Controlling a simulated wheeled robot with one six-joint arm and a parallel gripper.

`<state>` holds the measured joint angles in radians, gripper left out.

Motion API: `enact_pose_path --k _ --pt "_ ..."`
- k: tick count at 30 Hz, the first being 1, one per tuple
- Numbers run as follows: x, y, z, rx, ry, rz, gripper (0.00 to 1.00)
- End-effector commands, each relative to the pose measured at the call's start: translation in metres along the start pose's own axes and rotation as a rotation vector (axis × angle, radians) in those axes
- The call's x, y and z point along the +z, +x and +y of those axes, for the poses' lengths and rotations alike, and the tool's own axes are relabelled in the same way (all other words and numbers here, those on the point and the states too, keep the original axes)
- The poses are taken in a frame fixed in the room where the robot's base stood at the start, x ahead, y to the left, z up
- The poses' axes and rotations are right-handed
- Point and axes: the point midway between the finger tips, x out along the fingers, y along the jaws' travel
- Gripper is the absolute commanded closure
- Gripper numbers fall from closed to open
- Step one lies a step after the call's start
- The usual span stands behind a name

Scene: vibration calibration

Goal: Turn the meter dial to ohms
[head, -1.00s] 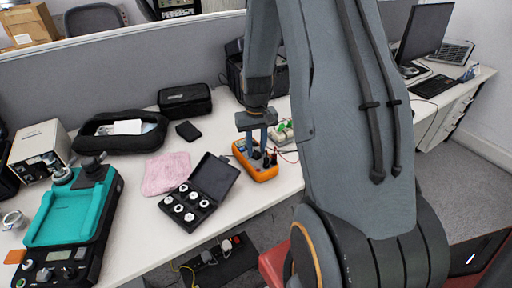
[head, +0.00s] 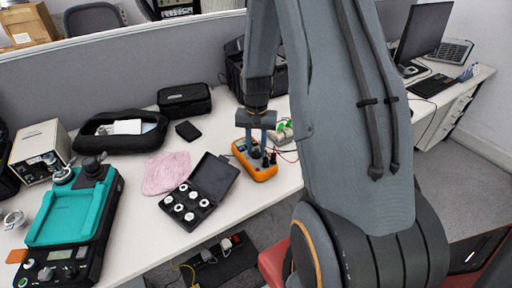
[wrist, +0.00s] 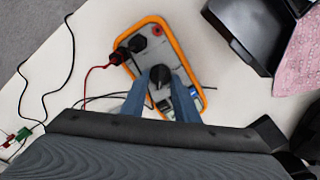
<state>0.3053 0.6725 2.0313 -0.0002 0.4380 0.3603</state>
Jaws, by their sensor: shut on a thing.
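The orange-edged meter (head: 242,155) lies on the white desk, partly under my gripper (head: 256,148). In the wrist view the meter (wrist: 193,62) shows a grey face with an orange border. Its black dial knob (wrist: 160,75) sits between the two blue-grey fingertips of my gripper (wrist: 160,84), which is shut on it. The dial markings and the setting cannot be read. The meter's screen end is partly hidden by the fingers. Black plugs (wrist: 138,43) with a red and a black lead stand in the meter's far end.
An open black case with white-topped weights (head: 186,205), a pink cloth (head: 166,172) and a teal-topped device (head: 70,213) lie left of the meter. A green-clipped part (wrist: 22,135) lies near the leads. A black bag stands behind my gripper.

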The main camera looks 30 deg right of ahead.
Motion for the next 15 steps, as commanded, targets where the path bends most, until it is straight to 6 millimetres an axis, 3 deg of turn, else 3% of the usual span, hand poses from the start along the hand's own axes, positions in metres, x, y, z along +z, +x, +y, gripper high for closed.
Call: enact_pose_path --k 7,8,10,15 --pt "-0.0007 -0.0007 -0.0004 -0.001 -0.001 0.002 0.95" --pt "-0.0007 -0.0007 -0.0004 -0.001 -0.001 0.002 0.67" --pt "-0.0006 -0.0006 -0.0004 -0.001 -0.001 0.002 0.56" --pt "-0.0003 -0.0004 -0.0004 0.0 -0.001 0.001 0.55"
